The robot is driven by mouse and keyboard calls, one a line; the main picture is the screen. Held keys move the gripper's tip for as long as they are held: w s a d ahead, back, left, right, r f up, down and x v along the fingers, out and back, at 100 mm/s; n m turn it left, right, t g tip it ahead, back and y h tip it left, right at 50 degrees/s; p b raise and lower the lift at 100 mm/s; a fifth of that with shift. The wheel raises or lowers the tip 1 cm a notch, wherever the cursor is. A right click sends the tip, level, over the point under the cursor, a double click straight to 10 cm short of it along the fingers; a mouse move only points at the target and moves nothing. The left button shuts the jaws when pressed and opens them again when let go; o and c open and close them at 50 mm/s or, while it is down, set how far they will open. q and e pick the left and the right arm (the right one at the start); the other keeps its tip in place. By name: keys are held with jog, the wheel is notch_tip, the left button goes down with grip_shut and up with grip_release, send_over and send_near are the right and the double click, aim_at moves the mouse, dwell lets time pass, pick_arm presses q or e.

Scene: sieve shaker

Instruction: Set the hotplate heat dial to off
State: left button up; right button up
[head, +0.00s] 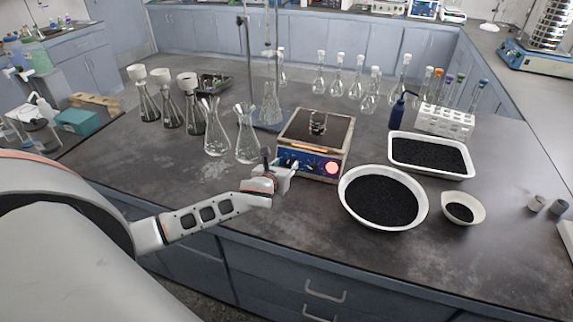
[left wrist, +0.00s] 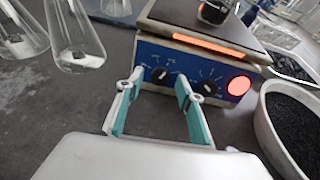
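The hotplate (head: 310,143) stands on the dark bench, with a blue front panel, a lit orange strip and a lit red round lamp (head: 332,168). In the left wrist view the hotplate panel (left wrist: 185,60) carries two black dials, a left dial (left wrist: 159,75) and a right dial (left wrist: 207,88). Which one is the heat dial I cannot tell. My left gripper (head: 287,172) is just in front of the panel. My right gripper is not in view.
A small dark vessel (head: 318,122) sits on the hotplate top. Glass flasks (head: 247,140) stand left of it. A white bowl of black grains (head: 383,198) is close on the right, with a white tray (head: 455,172) behind. The bench front left is clear.

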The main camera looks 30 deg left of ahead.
pick_arm(q)
jog(key=shift+x, duration=1)
grip_shut()
